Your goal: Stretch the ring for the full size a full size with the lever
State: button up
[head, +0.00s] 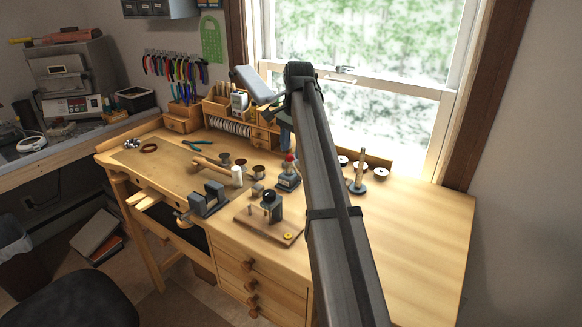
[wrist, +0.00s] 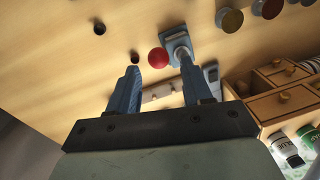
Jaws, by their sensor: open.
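A small blue-grey device (head: 288,180) with a red ball (head: 290,158) on top stands mid-bench in the head view; I cannot tell for sure that it is the ring stretcher. In the wrist view its blue base (wrist: 177,42) and red ball (wrist: 158,58) show near my fingertips. My gripper (wrist: 158,66) is open, its blue fingers pointing down, with the ball between or just beyond the tips. I see no contact. A second device with a black ball (head: 269,195) stands on a wooden board (head: 254,226). A small yellow piece (head: 288,236), possibly a ring, lies on that board.
A grey vise (head: 208,200) is at the front edge. Several spools (head: 241,162) and a white cylinder (head: 237,176) stand behind the board. A post on a base (head: 358,184) stands right of my arm. Small drawers (wrist: 292,98) lie close beside my gripper. The bench's right end is clear.

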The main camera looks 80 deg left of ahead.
aim_at(295, 169)
notch_tip(295, 169, down, 7)
jog(key=shift+s+a+f, duration=0.15)
jog(key=shift+s+a, duration=0.05)
jog(key=shift+a, duration=0.1)
grip_shut()
dwell(0.6)
